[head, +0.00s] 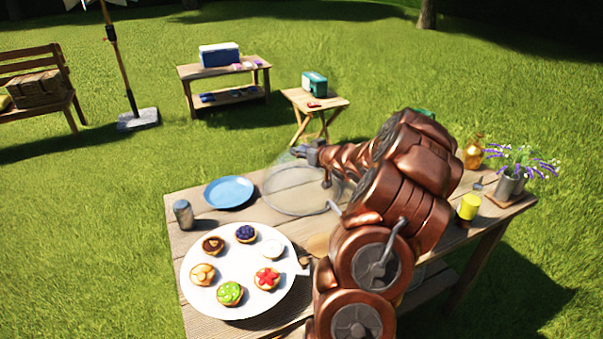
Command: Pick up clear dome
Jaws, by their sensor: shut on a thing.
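The clear dome (290,195) is a round, see-through cover with a pale rim, in the middle of the wooden table behind the white platter. My copper-coloured arm reaches in from the lower right. My gripper (318,167) is at the dome's far right part, shut on it. My arm covers part of the dome's right side, and the fingertips are small and hard to make out. I cannot tell whether the dome touches the table or is raised.
A white platter (222,299) holds several tarts at the front left. A blue plate (229,191) and a grey shaker (183,214) stand at the left. A yellow cup (469,206) and a potted lavender (510,186) stand at the right, beyond my arm.

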